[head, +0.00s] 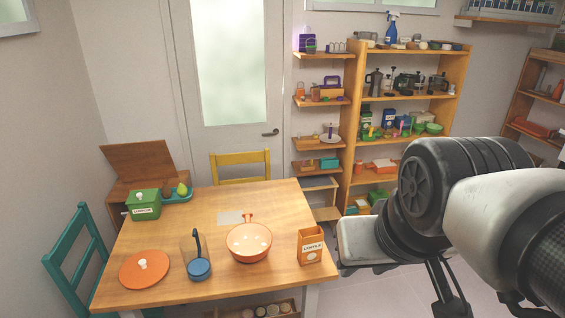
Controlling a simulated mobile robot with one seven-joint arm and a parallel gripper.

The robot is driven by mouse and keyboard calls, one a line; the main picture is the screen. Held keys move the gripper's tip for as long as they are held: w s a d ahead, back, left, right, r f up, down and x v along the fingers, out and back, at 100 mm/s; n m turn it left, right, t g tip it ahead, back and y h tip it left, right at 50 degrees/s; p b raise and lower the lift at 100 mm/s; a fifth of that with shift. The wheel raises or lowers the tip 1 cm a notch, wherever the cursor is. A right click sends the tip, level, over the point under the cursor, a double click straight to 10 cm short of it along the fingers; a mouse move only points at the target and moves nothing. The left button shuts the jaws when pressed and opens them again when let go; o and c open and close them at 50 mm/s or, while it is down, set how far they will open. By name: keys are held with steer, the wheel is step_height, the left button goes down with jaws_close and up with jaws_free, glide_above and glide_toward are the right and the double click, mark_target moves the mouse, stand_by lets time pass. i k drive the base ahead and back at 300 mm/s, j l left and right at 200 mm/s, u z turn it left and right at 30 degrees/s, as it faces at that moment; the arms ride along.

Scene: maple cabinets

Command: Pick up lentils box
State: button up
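The lentils box (311,246) is a small orange box with a white label. It stands upright near the right front corner of the wooden table (190,230), just right of an orange pan. My gripper (446,290) is at the lower right of the head view, right of the lentils box and apart from it, beyond the table's right edge. Only dark finger parts show below my white and black arm, running to the bottom edge of the picture. The fingertips are not clear, so I cannot tell whether it is open or shut.
The orange pan (249,243), a blue-based clear container (199,268), an orange lid (145,269) and a green box (144,206) stand on the table. A yellow chair (240,157) and a teal chair (80,255) flank it. Loaded shelves (408,95) stand behind.

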mark_target(310, 239)
steer(key=i+l+u, duration=0.1)
steer(key=i, duration=0.3)
steer(key=i+l+u, duration=0.1)
steer(key=i, duration=0.3)
steer(key=i+l, duration=0.25)
steer(key=i+u, duration=0.05)
steer(key=i, duration=0.05)
